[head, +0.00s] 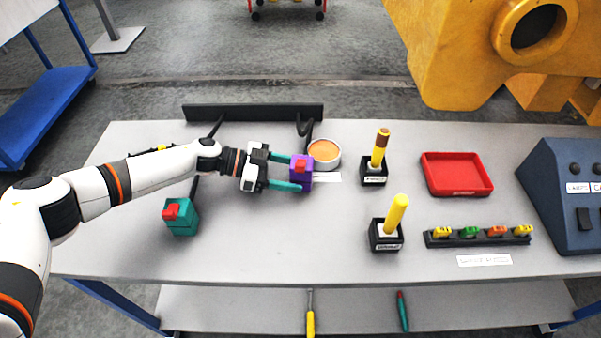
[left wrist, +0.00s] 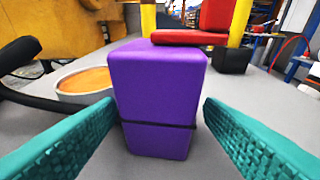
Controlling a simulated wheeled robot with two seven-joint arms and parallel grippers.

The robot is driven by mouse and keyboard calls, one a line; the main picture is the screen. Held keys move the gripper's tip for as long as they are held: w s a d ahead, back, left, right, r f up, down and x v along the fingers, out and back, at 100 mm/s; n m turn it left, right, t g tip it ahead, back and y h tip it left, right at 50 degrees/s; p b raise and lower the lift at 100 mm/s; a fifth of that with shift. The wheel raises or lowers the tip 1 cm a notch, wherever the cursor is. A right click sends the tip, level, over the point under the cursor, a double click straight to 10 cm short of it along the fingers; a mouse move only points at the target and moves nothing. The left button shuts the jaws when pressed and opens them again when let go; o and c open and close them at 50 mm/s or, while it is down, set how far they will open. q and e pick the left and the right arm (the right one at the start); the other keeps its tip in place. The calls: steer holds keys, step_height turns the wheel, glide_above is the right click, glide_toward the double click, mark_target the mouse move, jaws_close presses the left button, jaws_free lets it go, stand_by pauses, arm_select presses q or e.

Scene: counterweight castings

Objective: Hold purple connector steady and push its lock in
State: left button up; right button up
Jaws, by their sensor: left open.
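The purple connector (head: 302,175) stands on the grey table with its red lock (head: 300,165) sticking out on top. In the left wrist view the purple block (left wrist: 157,95) fills the middle, with a dark seam around its lower part and the red lock (left wrist: 190,35) above it. My left gripper (head: 287,173) is open, its teal fingers on either side of the connector. In the left wrist view gaps show between the fingers and the block. My right gripper is not in view.
A teal connector (head: 182,217) with a red lock stands at the front left. An orange-filled round dish (head: 324,154) is close behind the purple connector. Yellow-handled tools in black holders (head: 386,236), a red tray (head: 456,189) and a clip rack (head: 478,241) are to the right.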

arm_select(q)
steer(key=shift+x, duration=0.95)
steer(key=shift+c, duration=0.5)
